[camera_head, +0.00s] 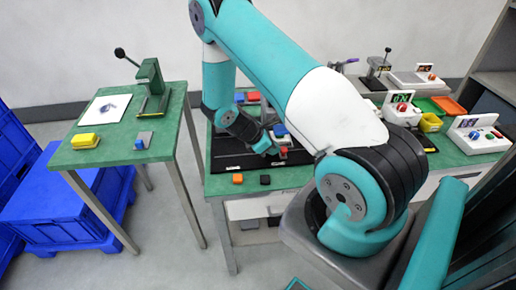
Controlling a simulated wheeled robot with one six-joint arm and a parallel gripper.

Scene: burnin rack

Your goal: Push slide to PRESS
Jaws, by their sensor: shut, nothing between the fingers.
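My gripper (271,149) is shut and empty, low over a black board (228,160) on the middle green table. A small red block (283,152) stands on the board just right of my fingertips. It may be the slide's knob, but it is too small to be sure. I cannot tell whether my fingers touch it. A blue block (279,130) with a light base is just behind. White labels show on the board's front edge, too small to read. My arm and wrist hide part of the board.
An orange block (238,178) and a black block (265,179) lie at the table's front edge. A green press (151,90) and a yellow block (85,141) are on the left table.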

